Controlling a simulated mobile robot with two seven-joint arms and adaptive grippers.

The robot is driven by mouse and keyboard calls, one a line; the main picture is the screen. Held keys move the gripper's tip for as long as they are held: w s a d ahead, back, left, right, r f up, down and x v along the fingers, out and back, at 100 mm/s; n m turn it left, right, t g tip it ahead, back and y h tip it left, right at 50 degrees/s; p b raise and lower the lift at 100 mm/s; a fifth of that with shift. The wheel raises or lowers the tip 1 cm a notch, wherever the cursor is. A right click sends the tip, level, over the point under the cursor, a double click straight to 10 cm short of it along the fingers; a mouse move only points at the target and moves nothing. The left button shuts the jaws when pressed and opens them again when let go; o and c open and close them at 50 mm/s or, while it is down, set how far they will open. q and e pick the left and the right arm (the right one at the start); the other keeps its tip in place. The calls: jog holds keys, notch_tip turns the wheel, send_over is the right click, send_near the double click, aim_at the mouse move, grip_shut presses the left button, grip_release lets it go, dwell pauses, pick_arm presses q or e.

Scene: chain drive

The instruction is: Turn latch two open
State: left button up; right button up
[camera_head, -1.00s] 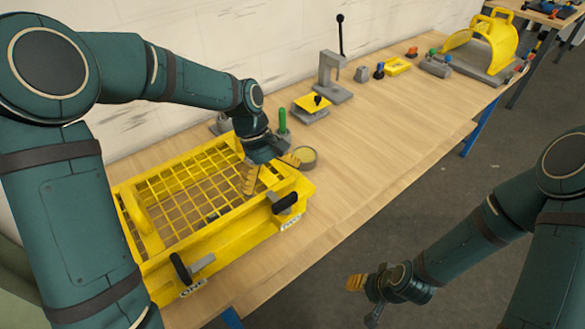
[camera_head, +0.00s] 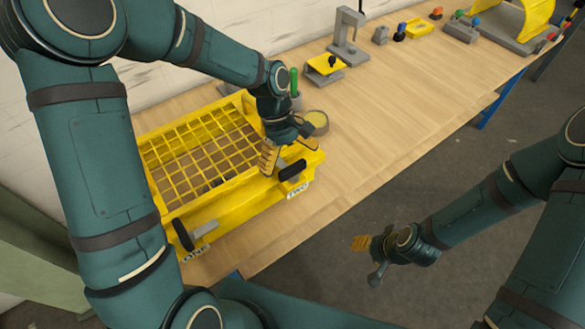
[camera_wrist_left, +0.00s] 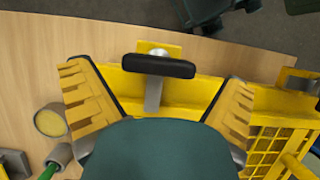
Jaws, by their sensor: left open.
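Latch two (camera_head: 292,170) has a black handle on a grey bar, at the right end of the front of the yellow guard box (camera_head: 225,205), beside the "TWO" label. In the left wrist view latch two (camera_wrist_left: 158,66) lies between the spread fingers, with its handle crosswise near the tips. My left gripper (camera_head: 290,155) is open just above and beside the latch; I cannot tell whether it touches. It also shows in the left wrist view (camera_wrist_left: 158,95). Latch one (camera_head: 184,234), with a black handle, is at the left end of the front. My right gripper (camera_head: 367,245) hangs off the table, small in view.
A round container with yellow content (camera_head: 316,122) stands on the wooden table (camera_head: 400,110) right of the box, with a green-handled tool (camera_head: 294,82) near it. A lever press (camera_head: 346,45) and small parts stand farther back. The table's front right is clear.

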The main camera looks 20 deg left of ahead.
pick_arm(q)
jog(key=shift+x, duration=1.3)
jog(key=c, duration=1)
jog(key=shift+m, duration=0.3)
jog(key=m+g+y+p, duration=0.1)
jog(key=m, duration=0.2)
jog(key=shift+r, duration=0.1)
jog(key=m+y, duration=0.1)
jog(key=m, duration=0.1)
jog(key=m+p, duration=0.1)
jog(key=m, duration=0.2)
jog(key=shift+g+y+p, duration=0.3)
jog(key=shift+g+y, duration=0.1)
jog(key=m+y, duration=0.1)
jog(key=m, duration=0.3)
jog(key=shift+y, duration=0.4)
jog(key=shift+m+t+y, duration=0.25)
jog(key=shift+m+y, duration=0.2)
jog(key=shift+m, duration=0.9)
jog(key=shift+m+t+y, duration=0.25)
jog(key=shift+m+y, duration=0.2)
jog(key=shift+m, duration=0.9)
